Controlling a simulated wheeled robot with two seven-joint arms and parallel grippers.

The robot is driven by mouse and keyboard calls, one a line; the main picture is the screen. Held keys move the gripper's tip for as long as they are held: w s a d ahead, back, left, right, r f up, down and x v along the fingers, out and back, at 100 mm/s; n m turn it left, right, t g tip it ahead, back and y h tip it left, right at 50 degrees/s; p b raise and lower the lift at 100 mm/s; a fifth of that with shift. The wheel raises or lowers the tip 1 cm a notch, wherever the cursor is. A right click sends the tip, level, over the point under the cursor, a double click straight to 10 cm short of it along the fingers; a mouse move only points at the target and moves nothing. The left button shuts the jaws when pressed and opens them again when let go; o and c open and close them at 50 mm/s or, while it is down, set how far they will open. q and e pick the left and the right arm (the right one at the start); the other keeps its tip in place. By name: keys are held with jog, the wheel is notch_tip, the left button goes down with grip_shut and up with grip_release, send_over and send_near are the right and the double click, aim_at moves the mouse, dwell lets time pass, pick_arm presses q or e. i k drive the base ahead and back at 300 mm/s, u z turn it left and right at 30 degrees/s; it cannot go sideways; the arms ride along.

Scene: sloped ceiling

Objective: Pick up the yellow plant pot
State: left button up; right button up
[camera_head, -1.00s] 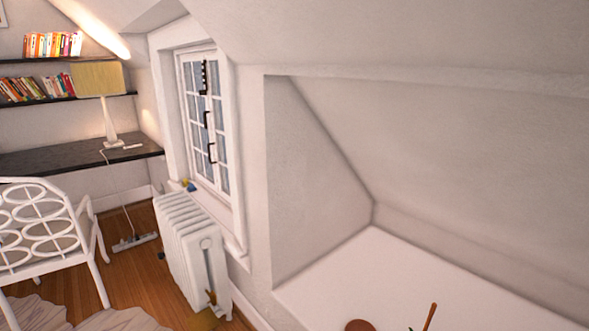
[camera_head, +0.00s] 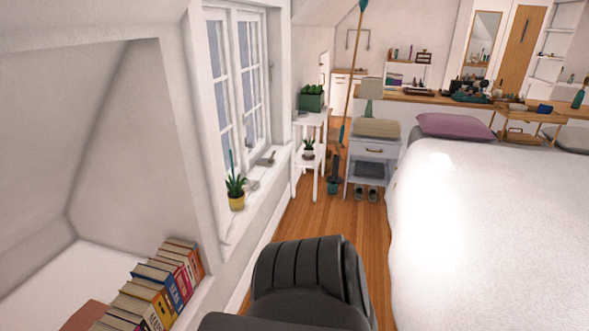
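The yellow plant pot (camera_head: 237,202) stands upright on the white window sill, left of the picture's middle, below the window. A spiky green plant (camera_head: 235,184) grows in it. Neither of my grippers is in view, so their place relative to the pot does not show.
Books (camera_head: 160,290) stand in the left alcove. A white plant stand (camera_head: 308,160) is beyond the sill.

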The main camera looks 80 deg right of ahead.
aim_at(237, 196)
jog(key=z, duration=3.1)
jog(key=i, duration=3.4)
jog(key=u, duration=2.9)
